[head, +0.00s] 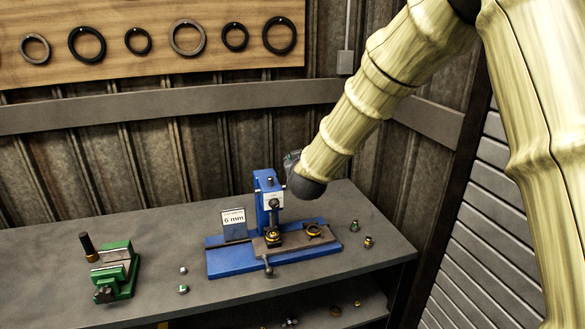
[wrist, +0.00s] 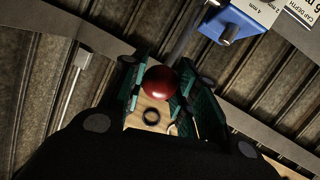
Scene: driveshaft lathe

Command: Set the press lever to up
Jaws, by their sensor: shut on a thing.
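The blue press (head: 268,190) stands on a blue base on the bench in the head view. Its blue head also shows at the top of the wrist view (wrist: 232,24). The press lever ends in a red ball knob (wrist: 160,82), with a grey rod (wrist: 182,42) running from it. My gripper (wrist: 160,92) is shut on this knob, a finger on each side. In the head view my gripper (head: 292,160) is beside the top of the press, mostly hidden behind my wrist. The lever is hidden there, so its angle is hard to tell.
A "6 mm" card (head: 234,223) stands left of the press column. A green vise-like fixture (head: 115,272) sits at the bench's left. Small metal parts lie on the bench (head: 60,250). A board with rings (head: 150,45) hangs on the corrugated wall behind.

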